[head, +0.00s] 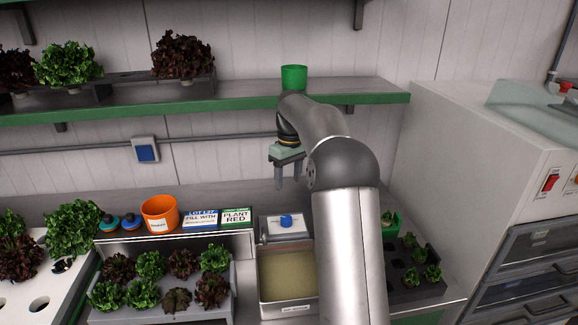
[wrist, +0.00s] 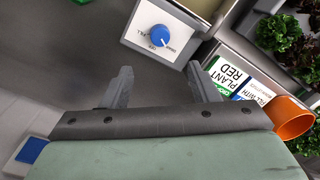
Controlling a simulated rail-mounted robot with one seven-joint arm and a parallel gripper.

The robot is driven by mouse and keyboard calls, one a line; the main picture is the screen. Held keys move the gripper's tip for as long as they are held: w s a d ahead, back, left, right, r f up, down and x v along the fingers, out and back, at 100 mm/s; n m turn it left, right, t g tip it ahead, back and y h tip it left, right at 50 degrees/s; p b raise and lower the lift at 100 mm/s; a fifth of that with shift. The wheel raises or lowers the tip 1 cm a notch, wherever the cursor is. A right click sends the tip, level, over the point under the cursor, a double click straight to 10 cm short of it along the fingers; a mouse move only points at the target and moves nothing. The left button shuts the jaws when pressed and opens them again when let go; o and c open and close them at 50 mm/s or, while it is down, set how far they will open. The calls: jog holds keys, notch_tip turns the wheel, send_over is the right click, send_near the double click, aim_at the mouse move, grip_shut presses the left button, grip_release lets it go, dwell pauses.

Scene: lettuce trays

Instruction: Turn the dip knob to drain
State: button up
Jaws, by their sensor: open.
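The blue dip knob (head: 286,220) sits on a pale panel (head: 273,230) at the back of the dip basin (head: 288,307). In the wrist view the knob (wrist: 160,36) shows with its labels around it and a white pointer line; FILL is readable, the other labels are too small to read surely. My gripper (head: 288,184) is above and behind the knob, pointing down. In the wrist view my gripper (wrist: 158,84) is open, with its two fingers apart and nothing between them. The knob lies beyond the fingertips, not touched.
An orange pot (head: 159,214) and upright label cards (head: 202,219) stand left of the panel. A lettuce tray (head: 232,292) is left of the basin, a dark seedling tray (head: 425,291) to its right. A shelf (head: 240,104) with a green cup (head: 293,78) runs behind my arm.

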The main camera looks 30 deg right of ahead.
jog(key=shift+d+r, duration=0.15)
jog(key=shift+r, duration=2)
